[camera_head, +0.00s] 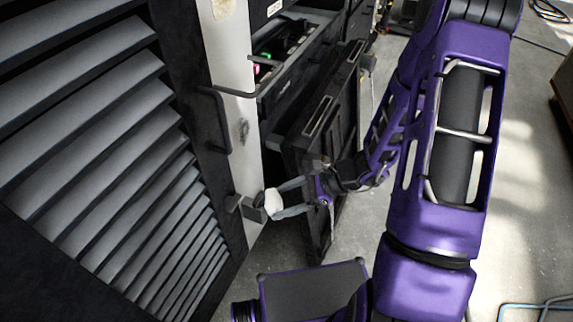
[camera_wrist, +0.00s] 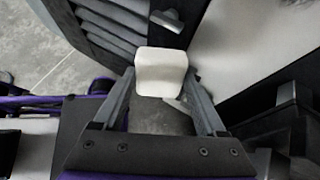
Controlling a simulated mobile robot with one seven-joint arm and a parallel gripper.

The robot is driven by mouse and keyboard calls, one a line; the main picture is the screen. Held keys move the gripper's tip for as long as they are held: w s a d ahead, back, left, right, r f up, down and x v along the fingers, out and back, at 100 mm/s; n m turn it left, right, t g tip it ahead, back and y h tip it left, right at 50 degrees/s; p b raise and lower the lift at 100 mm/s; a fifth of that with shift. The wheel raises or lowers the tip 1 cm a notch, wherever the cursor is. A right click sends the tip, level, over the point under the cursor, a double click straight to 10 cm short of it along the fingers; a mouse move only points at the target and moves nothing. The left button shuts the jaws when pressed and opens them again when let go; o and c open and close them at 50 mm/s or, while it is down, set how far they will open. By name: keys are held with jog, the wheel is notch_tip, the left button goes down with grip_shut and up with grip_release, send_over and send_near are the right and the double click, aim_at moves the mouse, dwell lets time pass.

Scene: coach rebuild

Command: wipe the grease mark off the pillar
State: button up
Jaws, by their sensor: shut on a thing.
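The pale pillar (camera_head: 226,65) stands upright between the louvred panel and the dark cabinet in the head view. My gripper (camera_head: 274,202) is shut on a white pad (camera_head: 273,199), low beside the pillar's right edge and below the mark. The white pad also shows between the two grey fingers in the wrist view (camera_wrist: 161,70). Whether the pad touches anything, I cannot tell. The mark is not made out in the wrist view.
A dark latch block (camera_head: 248,208) sits just left of the pad. A dark bar handle (camera_head: 216,120) stands out left of the mark. An open drawer (camera_head: 285,75) and a dark hanging panel (camera_head: 320,135) lie right of the pillar. Grey floor (camera_head: 530,170) is free at right.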

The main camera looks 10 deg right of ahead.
jog(key=w+d+r+m+t+y+b, duration=0.1)
jog(key=w+d+r+m+t+b, duration=0.1)
jog(key=w+r+m+t, duration=0.5)
jog(key=w+a+n, duration=0.2)
jog(key=w+a, duration=0.2)
jog(key=a, duration=0.1)
jog(key=shift+w+f+g, duration=0.15)
jog(key=shift+f+g, duration=0.1)
jog(key=shift+g, duration=0.05)
jog(key=shift+w+a, duration=0.55)
jog(key=shift+a, duration=0.2)
dwell(0.6)
jog(key=shift+d+r+p, duration=0.1)
jog(key=shift+r+p, duration=0.95)
jog(key=shift+r, duration=0.7)
jog(key=shift+r+p, duration=2.35)
jog(key=shift+r, duration=1)
jog(key=shift+f+b, duration=4.05)
jog(key=shift+f, duration=1.05)
